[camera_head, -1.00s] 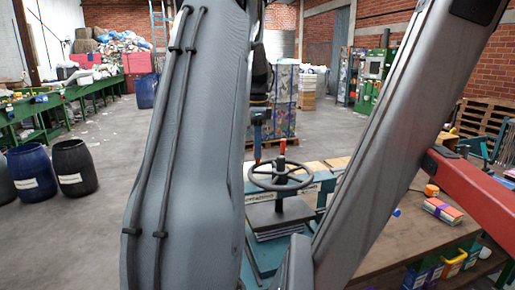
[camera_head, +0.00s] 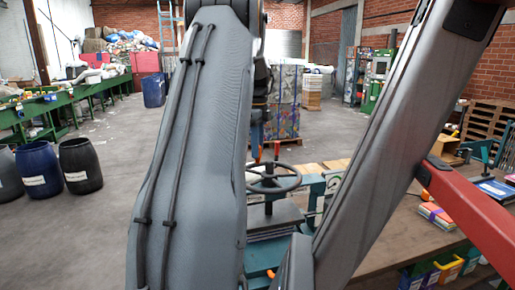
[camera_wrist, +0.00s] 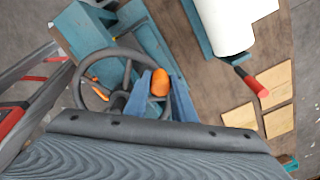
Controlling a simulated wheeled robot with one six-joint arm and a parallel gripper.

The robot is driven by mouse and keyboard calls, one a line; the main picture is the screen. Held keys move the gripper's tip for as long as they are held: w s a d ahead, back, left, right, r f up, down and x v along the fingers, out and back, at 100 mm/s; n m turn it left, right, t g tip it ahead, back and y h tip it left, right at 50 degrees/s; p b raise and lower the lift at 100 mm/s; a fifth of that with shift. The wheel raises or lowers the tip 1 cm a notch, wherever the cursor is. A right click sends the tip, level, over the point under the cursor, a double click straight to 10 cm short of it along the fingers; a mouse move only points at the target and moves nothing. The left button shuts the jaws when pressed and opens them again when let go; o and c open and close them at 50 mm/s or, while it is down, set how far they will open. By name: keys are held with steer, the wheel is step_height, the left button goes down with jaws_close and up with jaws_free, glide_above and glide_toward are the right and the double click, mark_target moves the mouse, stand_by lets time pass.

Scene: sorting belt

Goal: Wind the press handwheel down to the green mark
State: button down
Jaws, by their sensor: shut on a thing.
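The press handwheel (camera_head: 290,185) is a dark spoked ring above a dark press plate (camera_head: 285,213) with a stack of sheets under it. In the wrist view the handwheel (camera_wrist: 78,80) lies left of my gripper. My gripper (camera_wrist: 160,85) has blue fingers shut on an orange handle knob (camera_wrist: 160,80) at the wheel's rim. In the head view my gripper (camera_head: 257,142) is a small blue strip, mostly hidden by my arm. The left part of the wheel is also hidden there. I cannot make out the green mark in either view.
A red-tipped lever (camera_wrist: 250,80) and a white roll (camera_wrist: 232,22) lie to the right in the wrist view, near wooden blocks (camera_wrist: 275,82). Barrels (camera_head: 80,166) stand on the left floor. Coloured books (camera_head: 437,215) lie on the bench. Open floor lies left of the press.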

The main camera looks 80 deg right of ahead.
steer(key=shift+s+d+m+p, duration=0.15)
steer(key=shift+s+d+m, duration=0.15)
steer(key=shift+s+m, duration=0.7)
steer(key=shift+s+d+m+p, duration=0.1)
steer(key=shift+s+d+m, duration=0.2)
steer(key=shift+s+m, duration=0.65)
steer(key=shift+s+d+m+p, duration=0.15)
steer(key=shift+s+d+m, duration=0.15)
steer(key=shift+s+m, duration=0.7)
steer(key=shift+w, duration=0.15)
steer(key=c, duration=1.5)
jaws_free()
steer(key=shift+w, duration=0.1)
